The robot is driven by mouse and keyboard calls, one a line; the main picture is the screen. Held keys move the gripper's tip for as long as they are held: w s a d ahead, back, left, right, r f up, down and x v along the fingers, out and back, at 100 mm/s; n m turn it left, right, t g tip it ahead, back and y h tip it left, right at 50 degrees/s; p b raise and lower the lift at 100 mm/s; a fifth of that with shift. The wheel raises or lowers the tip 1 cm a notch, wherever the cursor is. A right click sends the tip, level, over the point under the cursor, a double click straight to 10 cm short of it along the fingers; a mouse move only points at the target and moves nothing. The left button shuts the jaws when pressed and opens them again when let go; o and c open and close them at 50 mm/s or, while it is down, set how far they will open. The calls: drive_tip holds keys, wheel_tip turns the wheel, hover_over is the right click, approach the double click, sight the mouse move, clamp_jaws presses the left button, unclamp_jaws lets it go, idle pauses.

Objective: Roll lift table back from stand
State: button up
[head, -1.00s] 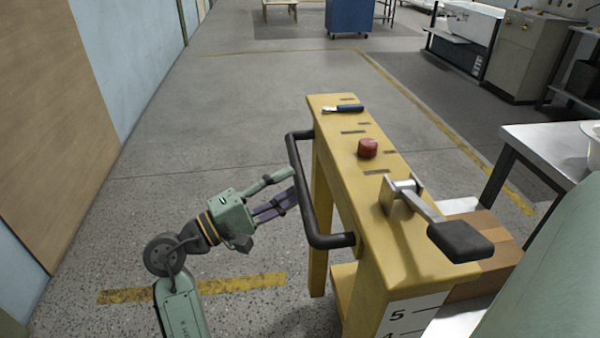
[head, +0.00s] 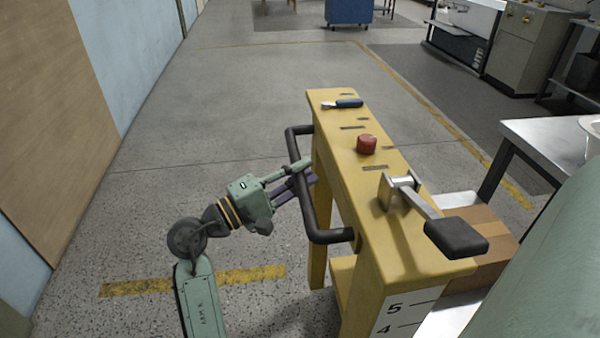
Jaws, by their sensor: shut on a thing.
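The yellow lift table (head: 385,225) stands at the centre right in the head view. It has a black push handle (head: 327,236) on its left side, a red knob (head: 367,144) on top and a black foot-shaped lever pad (head: 456,238) at the near end. My gripper (head: 304,174) reaches in from the left and is shut on the black handle's long bar. The fingers partly hide the bar there. The table's lower right side and the stand are mostly hidden.
A metal-topped table (head: 548,145) stands close on the right. A cardboard box (head: 487,240) sits beside the lift table. A blue cabinet (head: 349,11) is far back. Open floor (head: 215,120) lies to the left, up to the wall panels (head: 45,120).

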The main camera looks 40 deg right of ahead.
clamp_jaws()
drive_tip(key=shift+w+a, duration=0.1)
idle(0.3)
drive_tip(key=w+a, duration=0.5)
drive_tip(key=a, duration=0.3)
drive_tip(key=w+a, duration=0.5)
drive_tip(key=a, duration=0.4)
drive_tip(key=shift+w+a+b, duration=0.3)
drive_tip(key=shift+w, duration=0.1)
drive_tip(key=shift+r, duration=0.1)
drive_tip(key=o, duration=0.6)
unclamp_jaws()
drive_tip(key=v, duration=1.2)
